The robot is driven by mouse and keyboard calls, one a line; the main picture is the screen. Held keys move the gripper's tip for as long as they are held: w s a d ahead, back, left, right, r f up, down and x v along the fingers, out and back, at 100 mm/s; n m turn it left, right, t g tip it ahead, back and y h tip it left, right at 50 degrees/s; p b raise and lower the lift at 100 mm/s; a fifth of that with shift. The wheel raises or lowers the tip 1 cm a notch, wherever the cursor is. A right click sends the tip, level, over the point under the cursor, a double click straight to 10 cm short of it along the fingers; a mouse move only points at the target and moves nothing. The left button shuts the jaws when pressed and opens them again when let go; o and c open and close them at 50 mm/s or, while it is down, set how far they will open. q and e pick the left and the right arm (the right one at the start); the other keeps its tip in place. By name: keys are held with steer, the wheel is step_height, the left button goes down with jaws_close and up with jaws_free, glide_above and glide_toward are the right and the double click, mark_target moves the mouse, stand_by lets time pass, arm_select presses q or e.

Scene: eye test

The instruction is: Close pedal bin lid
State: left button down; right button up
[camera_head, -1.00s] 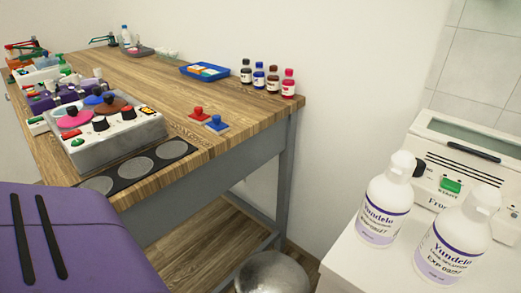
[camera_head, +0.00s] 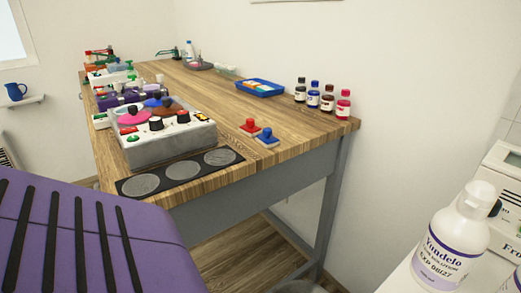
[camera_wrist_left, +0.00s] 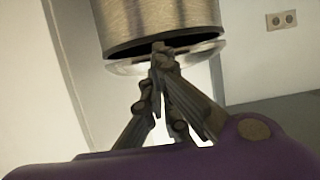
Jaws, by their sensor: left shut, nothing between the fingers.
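The pedal bin is cut off by the bottom edge of the head view, where only a sliver of its rounded grey metal top (camera_head: 297,287) shows beside the workbench leg. In the left wrist view a brushed-metal drum (camera_wrist_left: 160,15), which looks like the bin, fills the top. A dark gap and a pale disc-like rim lie at its lower edge. I cannot tell how far the lid is open. My left gripper (camera_wrist_left: 160,50) is shut and empty, its fingertips in front of that rim; contact is unclear. My right gripper is not in view.
A wooden workbench (camera_head: 295,127) with a control box (camera_head: 165,140), a blue tray (camera_head: 260,88) and several small bottles stands centre-left. A wall socket (camera_wrist_left: 281,20) shows in the wrist view.

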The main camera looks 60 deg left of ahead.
arm_select(q)
steer(key=s+r+p, duration=0.5)
steer(key=s+r, duration=0.2)
steer(key=s, duration=0.2)
steer(key=shift+s+d, duration=0.15)
steer(key=shift+d, duration=0.15)
